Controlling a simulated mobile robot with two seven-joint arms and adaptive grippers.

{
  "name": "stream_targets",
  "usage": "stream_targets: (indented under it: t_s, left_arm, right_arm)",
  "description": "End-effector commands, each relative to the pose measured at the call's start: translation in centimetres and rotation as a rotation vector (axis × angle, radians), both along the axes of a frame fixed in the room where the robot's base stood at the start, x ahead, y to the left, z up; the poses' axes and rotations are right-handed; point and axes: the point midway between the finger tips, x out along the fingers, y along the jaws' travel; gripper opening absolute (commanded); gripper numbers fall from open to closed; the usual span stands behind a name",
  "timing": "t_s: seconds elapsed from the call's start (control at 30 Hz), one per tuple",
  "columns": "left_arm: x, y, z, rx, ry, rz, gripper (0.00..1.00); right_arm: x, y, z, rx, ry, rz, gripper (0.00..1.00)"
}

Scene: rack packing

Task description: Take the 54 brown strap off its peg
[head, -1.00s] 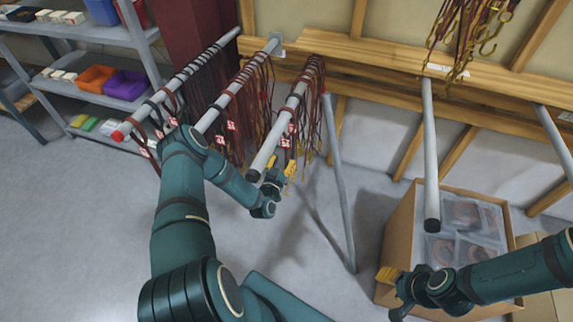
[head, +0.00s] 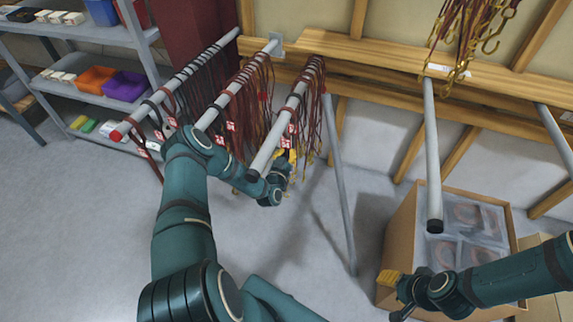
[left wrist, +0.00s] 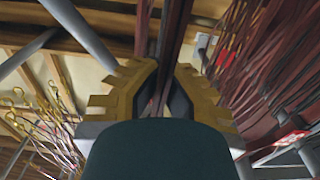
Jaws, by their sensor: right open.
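Brown straps (head: 314,100) hang from the grey peg (head: 272,143) right of the other two strap-laden pegs. A small red-and-white tag (head: 285,142) near its front end appears to read 54, but is tiny. My left gripper (head: 289,158) is below and right of that peg's front end, among the hanging straps. In the left wrist view, brown straps (left wrist: 172,30) run up between its yellow fingers (left wrist: 166,68); I cannot tell whether the fingers grip them. My right gripper (head: 391,293) is open and empty at the lower right, beside the cardboard box.
Two more pegs (head: 222,105) with dark and brown straps stand to the left. A bare peg (head: 432,160) juts out above the cardboard box (head: 404,225) holding bagged items. A slanted grey post (head: 341,190) stands just right of my left gripper. Shelves (head: 90,88) are far left.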

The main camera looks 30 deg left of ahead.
Motion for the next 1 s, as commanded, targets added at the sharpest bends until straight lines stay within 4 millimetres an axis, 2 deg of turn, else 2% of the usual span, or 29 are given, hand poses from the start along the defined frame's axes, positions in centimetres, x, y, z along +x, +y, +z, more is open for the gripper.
stream_targets:
  t_s: [0.43,0.57,0.73,1.0]
  left_arm:
    - [0.0,0.0,0.7,0.000,-0.001,0.000,0.00]
    - [0.0,0.0,1.8,0.000,0.000,0.000,0.00]
    - [0.0,0.0,4.3,0.001,-0.001,0.000,0.00]
    - [-5.8,-1.4,3.7,-0.003,0.004,0.000,0.00]
  right_arm:
    - [-0.1,0.0,0.5,0.000,0.002,0.001,0.47]
    - [-0.2,0.0,1.3,0.001,0.005,0.001,0.47]
    - [-0.5,0.1,3.0,0.003,0.013,0.003,0.47]
    - [-0.9,0.1,5.0,0.004,0.022,0.005,0.47]
